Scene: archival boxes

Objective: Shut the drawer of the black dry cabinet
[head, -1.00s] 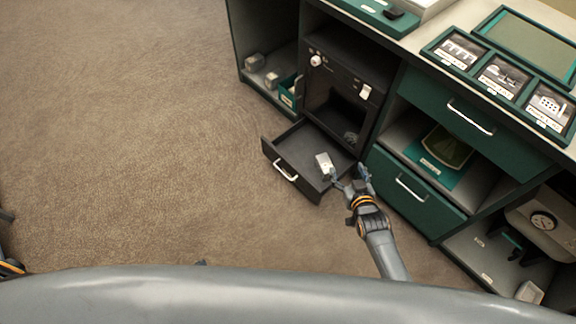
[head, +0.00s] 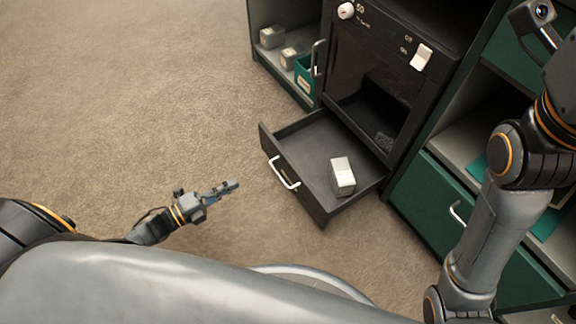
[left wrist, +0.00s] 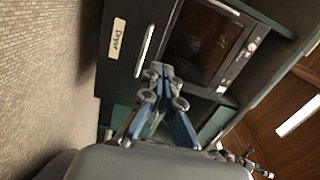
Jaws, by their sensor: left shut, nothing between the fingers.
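The black dry cabinet (head: 365,65) stands against the counter, and its drawer (head: 310,146) is pulled out at the bottom. A small white-grey box (head: 342,176) lies inside the drawer. My left gripper (head: 236,185) is shut and empty, in front of the drawer and apart from its silver handle (head: 286,174). In the left wrist view the left gripper (left wrist: 160,68) points towards the cabinet, and the drawer front (left wrist: 125,62) with its label and handle (left wrist: 145,50) shows on the left. My right arm reaches up the right side; its fingers are out of view.
A grey open compartment (head: 275,62) with small boxes and a green bin (head: 304,76) is left of the cabinet. Green drawers (head: 430,200) and shelves are to the right, behind my right arm. The carpet (head: 130,90) in front and left is clear.

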